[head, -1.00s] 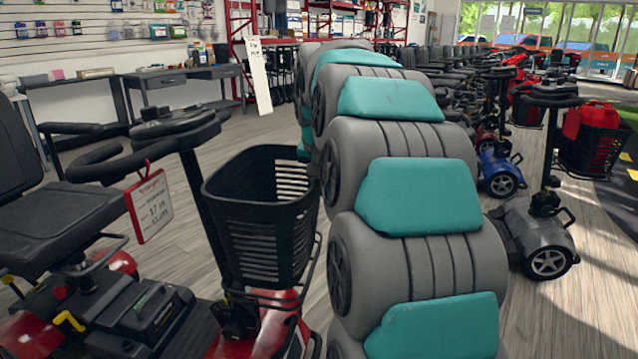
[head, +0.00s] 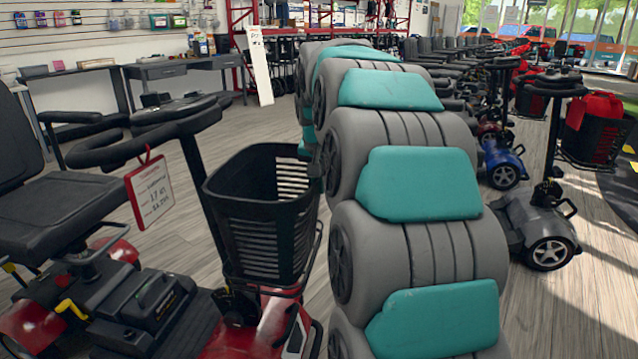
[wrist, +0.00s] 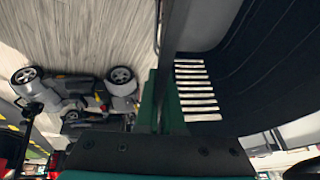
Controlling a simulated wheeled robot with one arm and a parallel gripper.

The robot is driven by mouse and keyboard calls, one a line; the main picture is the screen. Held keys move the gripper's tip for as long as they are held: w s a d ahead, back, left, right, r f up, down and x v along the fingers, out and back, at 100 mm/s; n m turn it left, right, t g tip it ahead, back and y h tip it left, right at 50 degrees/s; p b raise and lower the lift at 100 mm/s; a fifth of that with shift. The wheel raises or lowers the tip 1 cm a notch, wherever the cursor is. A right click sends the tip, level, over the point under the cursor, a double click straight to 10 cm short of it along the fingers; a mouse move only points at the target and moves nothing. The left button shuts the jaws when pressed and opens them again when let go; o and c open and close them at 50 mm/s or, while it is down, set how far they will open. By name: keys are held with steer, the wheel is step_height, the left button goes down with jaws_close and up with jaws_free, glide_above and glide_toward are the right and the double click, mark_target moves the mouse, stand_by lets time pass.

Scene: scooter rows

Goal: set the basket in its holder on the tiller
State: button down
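The black slatted basket (head: 262,215) is upright just right of the tiller (head: 198,165) of the red scooter (head: 255,325), above its front. Thin black bars (head: 300,300) show below and right of the basket. The holder cannot be made out clearly behind it, and I cannot tell whether the basket touches it. My gripper is mostly hidden behind my grey and teal arm at the basket's right rim in the head view. In the wrist view, the teal fingers of my gripper (wrist: 160,105) close on the rim beside the basket's slotted wall (wrist: 250,70).
A price tag (head: 150,190) hangs from the tiller's handlebar (head: 150,125), left of the basket. The scooter's seat (head: 65,205) is at the left. Another scooter (head: 540,230) stands at the right, with rows behind it. Open floor (head: 270,130) lies behind the basket.

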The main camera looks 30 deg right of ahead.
steer(key=c, duration=1)
jaws_free()
steer(key=shift+o, duration=0.2)
steer(key=shift+r, duration=0.1)
